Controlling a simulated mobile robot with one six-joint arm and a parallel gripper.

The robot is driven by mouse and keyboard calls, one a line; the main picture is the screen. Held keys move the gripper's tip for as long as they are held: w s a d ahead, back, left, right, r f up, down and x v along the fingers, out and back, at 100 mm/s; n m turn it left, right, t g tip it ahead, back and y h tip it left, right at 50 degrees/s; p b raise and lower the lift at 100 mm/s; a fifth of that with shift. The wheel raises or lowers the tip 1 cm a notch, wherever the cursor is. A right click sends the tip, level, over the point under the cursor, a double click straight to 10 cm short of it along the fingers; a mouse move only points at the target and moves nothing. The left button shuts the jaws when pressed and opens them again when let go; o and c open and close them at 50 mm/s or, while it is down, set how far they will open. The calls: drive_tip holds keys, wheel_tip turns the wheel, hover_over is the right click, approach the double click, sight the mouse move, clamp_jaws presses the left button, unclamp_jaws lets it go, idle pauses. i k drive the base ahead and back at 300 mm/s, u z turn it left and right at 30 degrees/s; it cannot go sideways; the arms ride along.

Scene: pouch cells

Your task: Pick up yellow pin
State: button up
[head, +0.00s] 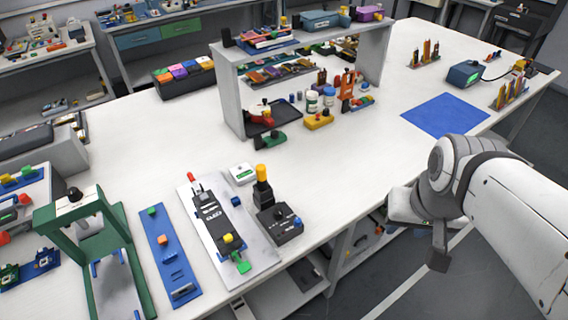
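Two small yellow pieces on the white table could be the yellow pin, and I cannot tell which it is. A yellow-topped dark post (262,173) stands upright by a black box with a blue knob.
A grey shelf unit (236,98) with bottles and parts stands mid-table. A green press frame (47,230) and a blue strip (165,262) lie left of the grey plate (262,262). A blue mat (445,113) lies at right. Table between shelf and mat is mostly clear.

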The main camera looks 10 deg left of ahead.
sight(228, 238)
drive_tip(key=z, duration=0.6)
drive_tip(key=k, duration=1.8)
drive_tip(key=u, duration=1.35)
drive_tip(key=i, duration=1)
drive_tip(key=u, duration=0.05)
